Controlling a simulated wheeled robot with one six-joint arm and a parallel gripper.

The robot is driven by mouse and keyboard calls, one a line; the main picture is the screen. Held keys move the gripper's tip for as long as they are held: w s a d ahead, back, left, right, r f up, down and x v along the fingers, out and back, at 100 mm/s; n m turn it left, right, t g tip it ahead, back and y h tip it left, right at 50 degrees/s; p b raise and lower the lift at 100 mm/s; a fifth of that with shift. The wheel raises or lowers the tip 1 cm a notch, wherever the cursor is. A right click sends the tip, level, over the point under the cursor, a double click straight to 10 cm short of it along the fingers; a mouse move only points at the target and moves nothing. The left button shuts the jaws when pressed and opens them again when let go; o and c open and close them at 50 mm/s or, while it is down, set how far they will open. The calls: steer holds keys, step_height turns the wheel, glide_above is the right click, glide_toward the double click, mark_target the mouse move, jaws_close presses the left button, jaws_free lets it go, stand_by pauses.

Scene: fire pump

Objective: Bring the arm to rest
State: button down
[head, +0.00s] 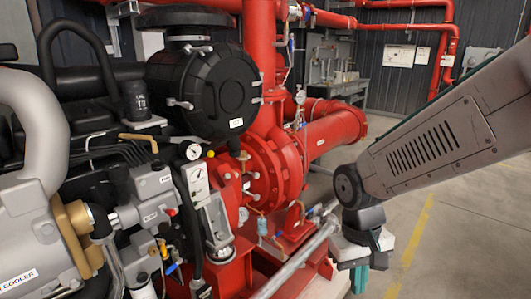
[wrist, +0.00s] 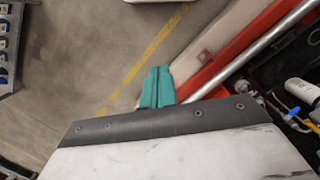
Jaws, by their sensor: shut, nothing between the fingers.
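My gripper (wrist: 157,88) shows in the wrist view as two teal fingers pressed together, with nothing between them. In the head view my gripper (head: 360,279) hangs at the lower right, pointing down, beside the red pump base and above the concrete floor. My grey arm comes in from the right edge of the head view. The fingers appear apart from the pump and its pipes.
The red fire pump (head: 274,166) and grey engine parts fill the left and middle of the head view. A silver pipe (head: 298,262) runs close to the left of my gripper. Open floor (head: 463,225) with a yellow line lies to the right. A workbench (head: 342,88) stands behind.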

steer(key=s+d+r+m+t, duration=0.1)
steer(key=s+d+r, duration=0.3)
steer(key=s+r, duration=0.2)
steer(key=s+d+r+m+t+y, duration=0.1)
steer(key=s+d+r+t, duration=0.1)
steer(key=s+d+r, duration=0.2)
steer(key=shift+s+r, duration=0.95)
steer(key=shift+s, duration=0.2)
steer(key=c, duration=1.6)
jaws_free()
steer(key=shift+d+r, duration=0.15)
steer(key=shift+r, duration=0.05)
steer(key=shift+c, duration=0.2)
steer(key=shift+d, duration=0.1)
